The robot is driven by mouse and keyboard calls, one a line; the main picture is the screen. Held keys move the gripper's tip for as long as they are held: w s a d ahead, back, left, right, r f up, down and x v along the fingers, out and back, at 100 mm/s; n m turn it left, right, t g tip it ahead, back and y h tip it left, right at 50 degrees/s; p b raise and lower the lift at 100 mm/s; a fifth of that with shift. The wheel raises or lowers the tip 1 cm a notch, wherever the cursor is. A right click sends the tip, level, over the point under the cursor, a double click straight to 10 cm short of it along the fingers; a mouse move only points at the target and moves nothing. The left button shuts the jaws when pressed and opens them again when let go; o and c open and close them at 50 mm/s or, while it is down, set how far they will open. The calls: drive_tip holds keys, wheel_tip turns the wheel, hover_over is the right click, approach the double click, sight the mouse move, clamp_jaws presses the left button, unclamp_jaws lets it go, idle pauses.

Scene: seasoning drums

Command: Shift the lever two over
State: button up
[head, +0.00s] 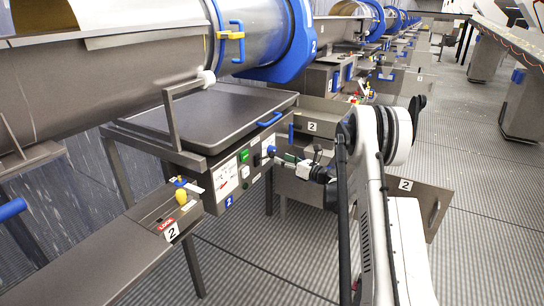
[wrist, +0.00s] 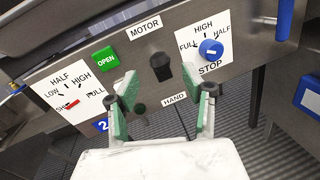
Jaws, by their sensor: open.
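The control panel (wrist: 228,75) carries a black lever-like switch (wrist: 161,68) between the labels MOTOR and HAND. To its right is a blue knob (wrist: 211,50) on a plate marked FULL, HIGH, HALF and STOP. To its left is a dial plate (wrist: 66,97) with a red pointer (wrist: 68,106) near its lower left. My gripper (wrist: 167,95) is open and empty, its green-padded fingers on either side of and below the black switch, apart from it. In the head view my gripper (head: 301,168) is just right of the panel (head: 235,176).
A green OPEN button (wrist: 106,58) sits left of the switch. A blue handle (wrist: 284,20) stands at the right. A yellow knob (head: 181,197) is on the front bench, and a large steel drum (head: 110,75) lies above. Gridded floor is clear at the lower right.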

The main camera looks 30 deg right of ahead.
sight(272, 153)
drive_tip(key=x, duration=0.6)
drive_tip(key=shift+w+a, duration=0.15)
drive_tip(key=shift+w, duration=0.2)
drive_tip(key=shift+c, duration=0.4)
clamp_jaws()
